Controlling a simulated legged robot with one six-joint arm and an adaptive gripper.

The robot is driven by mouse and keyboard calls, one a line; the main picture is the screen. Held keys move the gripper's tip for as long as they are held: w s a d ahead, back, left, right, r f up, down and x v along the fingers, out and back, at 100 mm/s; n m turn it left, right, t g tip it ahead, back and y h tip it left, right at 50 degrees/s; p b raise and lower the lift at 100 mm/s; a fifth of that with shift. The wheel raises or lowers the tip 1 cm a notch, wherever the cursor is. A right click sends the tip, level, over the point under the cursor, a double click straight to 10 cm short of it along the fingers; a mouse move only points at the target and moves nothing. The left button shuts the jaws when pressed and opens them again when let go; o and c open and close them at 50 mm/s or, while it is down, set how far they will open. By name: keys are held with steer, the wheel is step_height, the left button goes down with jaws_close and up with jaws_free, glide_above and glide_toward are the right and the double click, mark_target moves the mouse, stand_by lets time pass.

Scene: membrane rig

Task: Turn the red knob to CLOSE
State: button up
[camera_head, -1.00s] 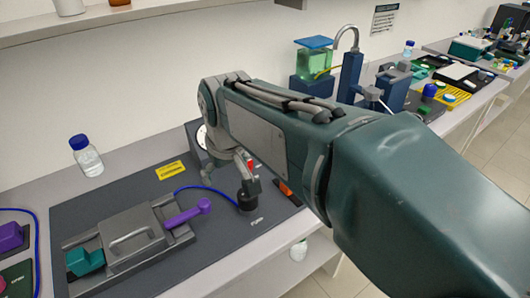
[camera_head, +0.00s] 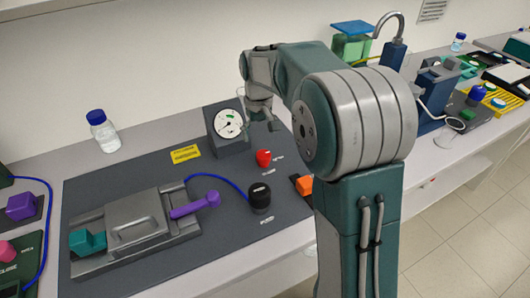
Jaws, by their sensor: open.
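The red knob (camera_head: 263,158) sits on the dark grey rig board (camera_head: 230,174), with a small printed label just below it and another to its right; I cannot read its setting for sure.
A black knob (camera_head: 260,196) with a blue hose stands in front of the red knob, and an orange switch (camera_head: 304,185) to its right. A grey clamp unit with a purple lever (camera_head: 195,204) lies left. A blue-capped bottle (camera_head: 102,131) stands behind.

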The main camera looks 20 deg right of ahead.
mark_target(264, 154)
step_height(264, 154, down, 4)
steer(key=shift+a+r, duration=0.1)
steer(key=shift+r, duration=0.1)
steer(key=d+f, duration=0.1)
steer(key=f, duration=0.1)
steer(key=d+f, duration=0.1)
steer(key=shift+d+f, duration=0.1)
steer(key=shift+f, duration=0.7)
steer(key=shift+a, duration=0.85)
steer(key=shift+c, duration=0.6)
steer(key=c, duration=0.5)
steer(key=shift+d, duration=0.3)
steer(key=c, duration=0.5)
steer(key=shift+d, duration=0.15)
